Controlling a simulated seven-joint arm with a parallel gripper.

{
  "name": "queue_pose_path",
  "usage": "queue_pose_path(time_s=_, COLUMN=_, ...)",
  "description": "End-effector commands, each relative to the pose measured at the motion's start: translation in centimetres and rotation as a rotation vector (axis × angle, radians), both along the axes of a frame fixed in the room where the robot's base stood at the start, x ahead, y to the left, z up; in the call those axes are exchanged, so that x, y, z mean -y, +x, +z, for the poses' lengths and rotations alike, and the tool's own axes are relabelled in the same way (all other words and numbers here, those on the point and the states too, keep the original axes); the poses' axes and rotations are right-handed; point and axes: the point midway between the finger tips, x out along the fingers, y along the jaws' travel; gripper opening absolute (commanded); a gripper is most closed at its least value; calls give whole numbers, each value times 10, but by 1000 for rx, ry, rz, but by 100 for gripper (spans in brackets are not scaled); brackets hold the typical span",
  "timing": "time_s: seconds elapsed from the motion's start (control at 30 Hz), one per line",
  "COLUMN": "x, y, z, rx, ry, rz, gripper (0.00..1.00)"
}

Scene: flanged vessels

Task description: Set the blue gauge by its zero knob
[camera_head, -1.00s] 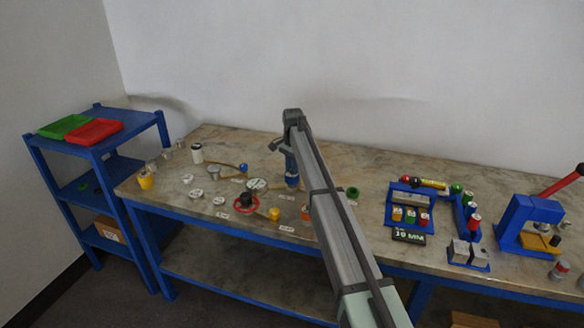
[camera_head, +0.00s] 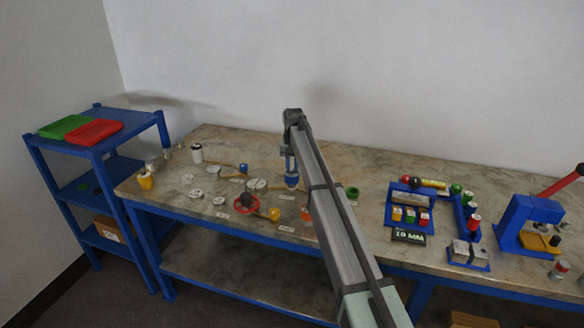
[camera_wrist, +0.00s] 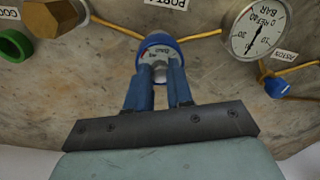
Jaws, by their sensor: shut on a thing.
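The blue gauge (camera_wrist: 146,44) is at the top middle of the wrist view, with a blue rim, a white dial and some red near its left edge. My gripper (camera_wrist: 158,73) is shut at the near side of the gauge, on a small grey piece that looks like the zero knob (camera_wrist: 159,71). The fingers hide most of this knob. The dial's needle is too small to read.
A larger white gauge (camera_wrist: 258,28) marked BAR stands to the right in the wrist view, beside yellow pipes and a blue knob (camera_wrist: 277,88). A brass hex fitting (camera_wrist: 55,15) and a green ring (camera_wrist: 14,46) are at left. A red handwheel (camera_head: 246,204) is nearby on the bench.

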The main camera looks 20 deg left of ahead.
Motion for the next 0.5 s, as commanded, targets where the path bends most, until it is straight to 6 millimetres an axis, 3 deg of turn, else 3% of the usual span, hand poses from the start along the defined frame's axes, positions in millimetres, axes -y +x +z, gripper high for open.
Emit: queue_pose_path(time_s=0.5, x=0, y=0, z=0, rx=0, ry=0, rz=208, gripper=0)
